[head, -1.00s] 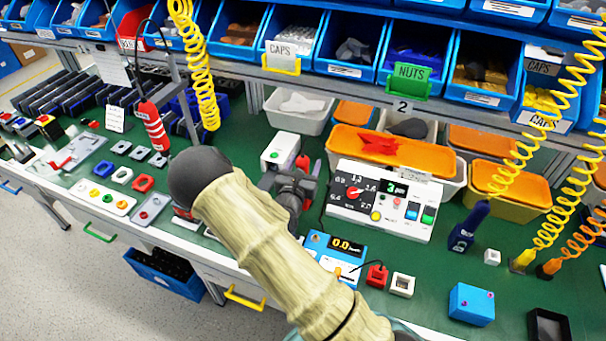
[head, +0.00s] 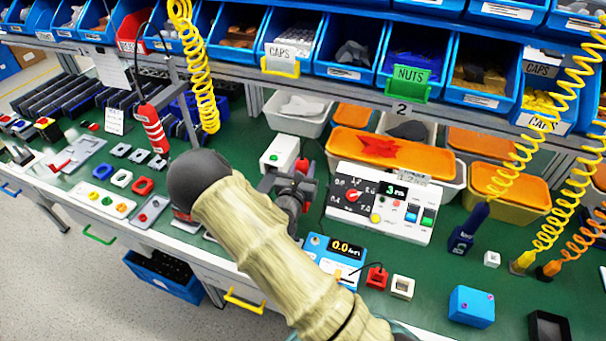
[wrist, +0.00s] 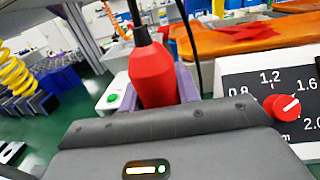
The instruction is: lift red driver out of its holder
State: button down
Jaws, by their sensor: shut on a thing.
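The red driver (wrist: 152,76) stands upright in the middle of the wrist view, with a black top and a black cord running up. In the head view a little of the driver's red (head: 303,166) shows by my gripper (head: 291,186), mostly hidden by my arm.
A white box with a green button (head: 281,152) stands just behind my gripper. A white control panel with a red dial (head: 380,203) is close on the right. A blue meter (head: 335,258) lies in front. Orange-lidded bins (head: 385,152) and shelves bound the back.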

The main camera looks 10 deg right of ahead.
jog(key=shift+r, duration=0.15)
notch_tip(320, 180, up, 10)
dwell(0.4)
dwell(0.4)
jog(key=c, duration=1.9)
grip_release()
grip_shut()
